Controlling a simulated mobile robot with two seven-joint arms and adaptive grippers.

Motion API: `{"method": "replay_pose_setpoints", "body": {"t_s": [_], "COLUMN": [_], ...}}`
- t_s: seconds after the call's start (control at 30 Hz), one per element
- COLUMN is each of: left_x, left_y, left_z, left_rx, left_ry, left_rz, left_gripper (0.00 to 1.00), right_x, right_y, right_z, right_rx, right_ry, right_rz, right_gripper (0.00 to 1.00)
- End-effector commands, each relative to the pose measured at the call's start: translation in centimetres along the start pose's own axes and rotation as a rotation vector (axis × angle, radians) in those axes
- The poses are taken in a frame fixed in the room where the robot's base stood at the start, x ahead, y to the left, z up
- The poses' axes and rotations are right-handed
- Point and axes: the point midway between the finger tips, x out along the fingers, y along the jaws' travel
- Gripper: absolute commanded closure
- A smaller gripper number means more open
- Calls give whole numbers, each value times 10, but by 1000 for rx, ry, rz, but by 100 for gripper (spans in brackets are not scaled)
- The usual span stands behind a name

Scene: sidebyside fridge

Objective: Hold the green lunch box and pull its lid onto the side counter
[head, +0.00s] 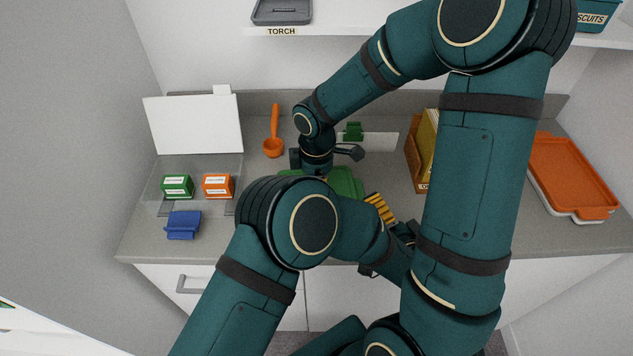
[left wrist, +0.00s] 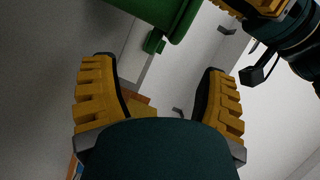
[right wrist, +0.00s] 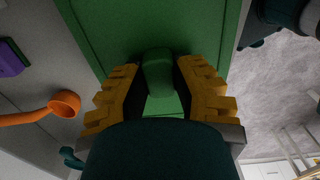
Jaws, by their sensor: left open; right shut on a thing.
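The green lunch box (head: 346,184) sits on the grey counter, largely hidden by my arms in the head view. Its green side and a small tab show at the top of the left wrist view (left wrist: 166,18). My right gripper (right wrist: 161,70) is shut on a green knob (right wrist: 158,75) on the green lid (right wrist: 115,28). Whether the lid is apart from the box I cannot tell. My left gripper (left wrist: 158,68) is open and empty, beside and below the box; its yellow finger shows right of the box in the head view (head: 380,208).
An orange ladle (head: 274,140) and a white board (head: 196,124) stand at the back left. Small green (head: 177,187) and orange (head: 218,186) boxes and a blue object (head: 183,225) lie left. A yellow-filled holder (head: 422,150) and an orange tray (head: 575,178) are right.

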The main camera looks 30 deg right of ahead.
Motion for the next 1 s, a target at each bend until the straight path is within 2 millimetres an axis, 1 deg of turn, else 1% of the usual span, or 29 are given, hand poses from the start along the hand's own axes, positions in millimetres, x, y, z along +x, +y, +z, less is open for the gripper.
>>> {"method": "replay_pose_setpoints", "body": {"t_s": [0.03,0.2,0.4,0.6,0.9,0.93,0.97,1.0], "left_x": [8,31,52,62,63,63,63,63], "left_y": [0,1,0,0,0,0,0,0], "left_z": [1,2,2,2,1,2,2,2], "left_rx": [-1,-1,0,2,2,2,2,2], "left_ry": [-4,-5,-4,-2,-2,-2,-2,-2], "left_rz": [1,0,-1,0,0,0,0,0], "left_gripper": [26,26,26,26,26,29,39,53], "right_x": [1,1,1,1,1,1,1,1], "right_y": [0,0,0,0,0,0,0,0], "right_z": [1,1,1,0,0,0,0,0], "right_rx": [1,1,1,1,1,1,1,1], "right_ry": [-1,-1,-1,0,0,0,0,0], "right_rz": [-2,-2,-1,-1,0,0,0,0], "right_gripper": [100,100,100,100,100,100,100,100]}}
